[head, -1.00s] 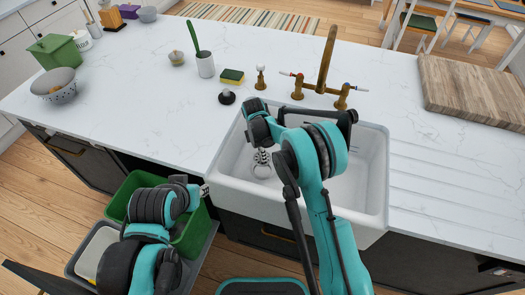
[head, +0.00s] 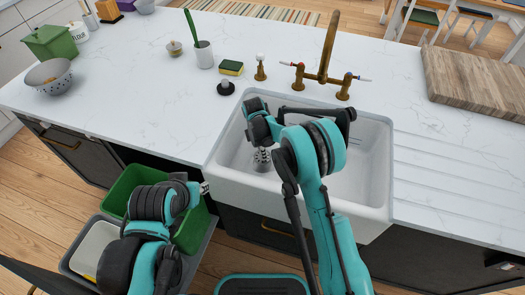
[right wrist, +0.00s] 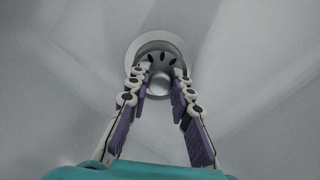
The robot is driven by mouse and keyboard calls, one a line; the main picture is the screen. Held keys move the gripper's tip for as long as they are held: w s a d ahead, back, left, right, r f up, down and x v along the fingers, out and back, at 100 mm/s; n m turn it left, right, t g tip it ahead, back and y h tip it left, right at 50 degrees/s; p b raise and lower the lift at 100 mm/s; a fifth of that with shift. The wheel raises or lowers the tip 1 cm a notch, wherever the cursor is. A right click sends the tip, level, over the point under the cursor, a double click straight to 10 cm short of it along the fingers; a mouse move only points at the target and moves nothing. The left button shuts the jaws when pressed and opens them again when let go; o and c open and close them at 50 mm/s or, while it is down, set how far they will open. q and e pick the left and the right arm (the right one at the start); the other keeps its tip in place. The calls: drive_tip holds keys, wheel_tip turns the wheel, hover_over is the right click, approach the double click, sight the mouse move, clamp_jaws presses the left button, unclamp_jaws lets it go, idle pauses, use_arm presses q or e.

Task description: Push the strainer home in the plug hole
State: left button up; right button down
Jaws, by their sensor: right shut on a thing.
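The white sink (head: 365,185) is set in the counter, and my right arm reaches down into it. My right gripper (head: 262,162) is low over the plug hole at the sink's left side. In the right wrist view the gripper (right wrist: 159,76) is shut on the round knob of the strainer (right wrist: 158,58). The strainer's dark slots show beyond the fingertips, inside the pale rim of the plug hole (right wrist: 140,45). The fingers hide part of the strainer, so I cannot tell how deep it sits. My left gripper (head: 203,188) is by the green bin, its fingers unclear.
A brass tap (head: 325,65) stands behind the sink. A black plug (head: 226,88), a sponge (head: 231,68) and a brush pot (head: 204,56) stand on the counter behind left. The green bin (head: 122,190) is at front left. A wooden board (head: 475,90) lies at right.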

sight(259, 157)
drive_tip(key=shift+f+b, duration=0.35)
drive_tip(key=shift+f, duration=0.4)
drive_tip(key=shift+b, duration=0.4)
idle(1.1)
drive_tip(key=shift+f+b, duration=0.95)
drive_tip(key=shift+f, duration=0.4)
drive_tip(key=c, duration=1.3)
unclamp_jaws()
drive_tip(key=r, duration=0.4)
drive_tip(key=a+r, duration=0.1)
drive_tip(key=r, duration=0.7)
drive_tip(key=shift+s+a, duration=0.2)
